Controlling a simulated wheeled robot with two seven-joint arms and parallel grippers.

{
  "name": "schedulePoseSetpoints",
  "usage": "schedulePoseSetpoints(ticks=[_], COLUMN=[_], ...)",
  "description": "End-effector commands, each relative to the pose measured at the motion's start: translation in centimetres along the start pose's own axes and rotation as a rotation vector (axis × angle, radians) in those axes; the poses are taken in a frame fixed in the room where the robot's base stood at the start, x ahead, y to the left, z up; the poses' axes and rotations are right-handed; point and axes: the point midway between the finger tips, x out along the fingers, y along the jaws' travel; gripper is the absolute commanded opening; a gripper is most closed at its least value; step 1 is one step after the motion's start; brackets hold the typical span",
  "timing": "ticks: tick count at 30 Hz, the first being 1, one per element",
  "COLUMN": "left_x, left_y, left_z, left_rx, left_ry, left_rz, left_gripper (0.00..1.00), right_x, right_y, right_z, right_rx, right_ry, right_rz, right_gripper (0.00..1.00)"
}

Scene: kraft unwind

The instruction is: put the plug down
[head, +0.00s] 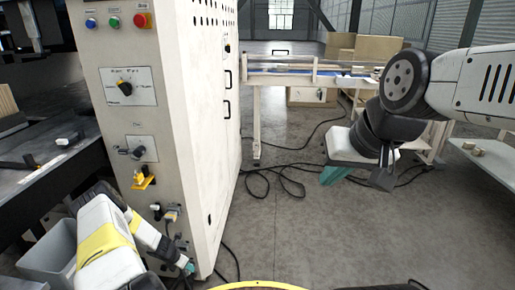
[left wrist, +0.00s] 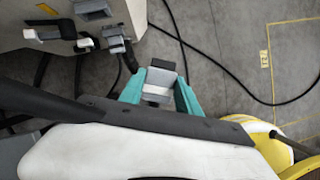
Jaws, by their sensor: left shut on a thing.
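My left gripper (head: 187,267) is low in front of the cabinet's lower right corner in the head view. In the left wrist view its teal fingers (left wrist: 160,95) are shut on the plug (left wrist: 158,86), a grey block with a pale band and a dark end. The plug is held over the grey floor, apart from the cabinet. In the head view I cannot make the plug out clearly. My right gripper (head: 352,178) hangs in the air at the right, over the floor; its finger gap is not clear.
The control cabinet (head: 143,110) has buttons, knobs, a yellow handle (head: 144,181) and a grey connector (head: 172,214) low on its front. A grey bin (head: 52,262) stands at the lower left. Black cables (head: 262,182) lie on the floor. The middle floor (head: 290,235) is mostly clear.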

Motion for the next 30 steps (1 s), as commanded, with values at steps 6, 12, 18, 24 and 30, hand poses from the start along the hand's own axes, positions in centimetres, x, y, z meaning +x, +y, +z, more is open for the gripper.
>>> schedulePoseSetpoints(ticks=[6, 12, 18, 24, 30], left_x=[-4.6, -11.2, -19.8, -29.4, -35.6], left_y=[-3.0, -8.8, -15.2, -18.6, -18.7], left_z=[8.3, 14.8, 17.4, 16.5, 15.6], left_rx=[0.384, 0.891, 1.482, 2.047, 2.360], left_ry=[-0.002, -0.001, 0.000, 0.005, 0.006], left_rz=[-0.148, -0.359, -0.604, -0.840, -0.972], left_gripper=[0.00, 0.00, 0.00, 0.00, 0.00], right_x=[0.0, 0.0, 0.0, 0.0, 0.0], right_y=[0.0, 0.0, 0.0, 0.0, 0.0], right_z=[0.0, 0.0, 0.0, 0.0, 0.0], right_rx=[0.000, 0.000, 0.000, 0.000, 0.000], right_ry=[0.000, 0.000, 0.000, 0.000, 0.000], right_rz=[0.000, 0.000, 0.000, 0.000, 0.000], right_gripper=[0.00, 0.00, 0.00, 0.00, 0.00])
